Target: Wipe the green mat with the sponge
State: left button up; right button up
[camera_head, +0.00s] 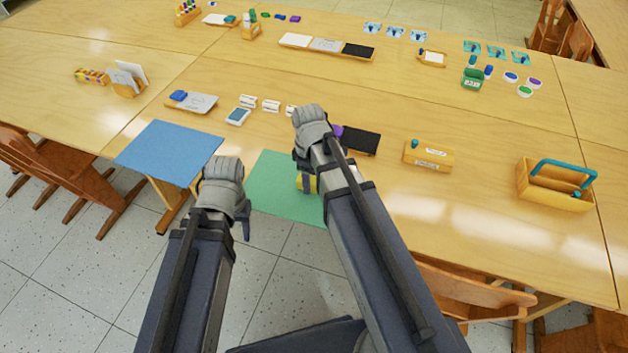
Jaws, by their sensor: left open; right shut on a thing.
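The green mat (277,187) lies at the near edge of the table, in the middle of the view, and its right part is hidden behind my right arm. A yellow sponge (300,182) shows over the mat beside that arm. My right gripper (307,184) is shut on the sponge, with a grey finger across it. I cannot tell whether the sponge touches the mat. My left gripper (245,222) is open and empty at the mat's left side, near the table edge, and mostly hidden by its own wrist.
A blue mat (170,152) lies to the left. Behind the green mat are small white blocks (270,106) and a black-topped tray (360,141). A yellow box (428,155) and a wooden caddy with a teal handle (555,190) stand to the right. Chairs (470,297) stand along the near side.

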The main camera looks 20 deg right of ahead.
aim_at(288, 182)
jog(key=shift+w+a+r, duration=0.1)
jog(key=shift+w+a, duration=0.65)
jog(key=shift+a, duration=0.35)
jog(key=shift+w+a, duration=0.55)
jog(key=shift+a, duration=0.3)
jog(key=shift+w+a, duration=0.5)
jog(key=shift+a, duration=0.3)
jog(key=shift+r+p, duration=0.7)
jog(key=shift+p, duration=0.05)
notch_tip(288, 182, up, 4)
jog(key=p, duration=0.4)
jog(key=shift+r, duration=0.15)
